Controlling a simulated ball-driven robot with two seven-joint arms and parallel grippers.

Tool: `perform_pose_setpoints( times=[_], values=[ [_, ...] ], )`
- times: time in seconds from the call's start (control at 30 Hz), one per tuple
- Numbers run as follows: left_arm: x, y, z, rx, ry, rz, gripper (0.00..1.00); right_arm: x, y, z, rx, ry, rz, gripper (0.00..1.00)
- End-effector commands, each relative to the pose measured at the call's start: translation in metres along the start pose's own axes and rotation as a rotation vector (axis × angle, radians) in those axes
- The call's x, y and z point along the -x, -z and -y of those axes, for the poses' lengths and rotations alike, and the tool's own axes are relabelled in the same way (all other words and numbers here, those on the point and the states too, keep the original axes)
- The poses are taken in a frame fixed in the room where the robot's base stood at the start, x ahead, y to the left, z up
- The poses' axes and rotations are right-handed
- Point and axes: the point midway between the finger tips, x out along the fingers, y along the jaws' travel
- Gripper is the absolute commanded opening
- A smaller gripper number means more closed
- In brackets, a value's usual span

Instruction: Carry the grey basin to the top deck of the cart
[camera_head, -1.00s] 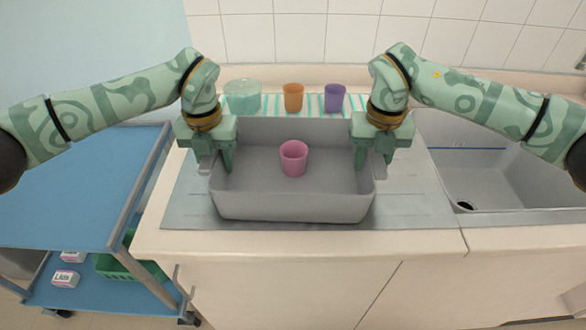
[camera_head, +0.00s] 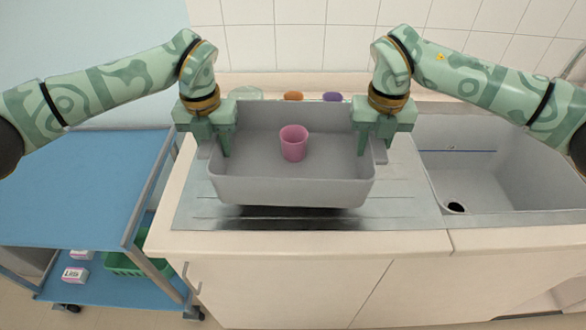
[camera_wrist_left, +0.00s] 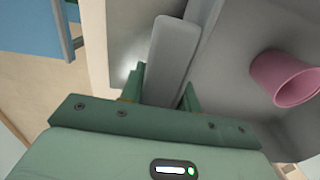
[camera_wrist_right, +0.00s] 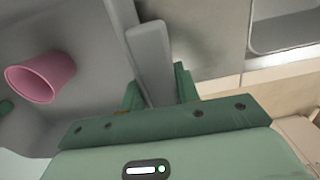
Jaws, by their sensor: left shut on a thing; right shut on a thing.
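The grey basin (camera_head: 290,190) hangs level a little above the metal drainboard, with a shadow under it. A pink cup (camera_head: 293,143) stands inside it. My left gripper (camera_head: 216,150) is shut on the basin's left handle (camera_wrist_left: 172,60). My right gripper (camera_head: 371,150) is shut on its right handle (camera_wrist_right: 150,60). The cart's blue top deck (camera_head: 80,190) is at the left, lower than the counter, and its visible part is bare. The pink cup also shows in the left wrist view (camera_wrist_left: 285,78) and the right wrist view (camera_wrist_right: 40,77).
Behind the basin stand a teal bowl (camera_head: 246,93), an orange cup (camera_head: 293,96) and a purple cup (camera_head: 332,97), partly hidden. A sink (camera_head: 500,185) is at the right. The cart's lower deck (camera_head: 95,290) holds small boxes (camera_head: 75,274) and a green basket (camera_head: 125,265).

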Motion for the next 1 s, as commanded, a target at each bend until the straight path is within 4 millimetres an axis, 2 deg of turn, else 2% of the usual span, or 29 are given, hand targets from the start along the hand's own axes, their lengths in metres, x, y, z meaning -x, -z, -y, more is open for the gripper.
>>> perform_pose_setpoints(
  times=[0.77, 1.0],
  values=[
    [0.000, 0.001, 0.000, -0.001, -0.002, 0.001, 0.00, 0.000, 0.001, 0.000, 0.002, 0.001, 0.000, 0.00],
    [0.007, 0.018, 0.001, -0.002, -0.001, 0.002, 0.00, 0.007, 0.018, 0.001, 0.002, 0.001, 0.000, 0.00]
  ],
)
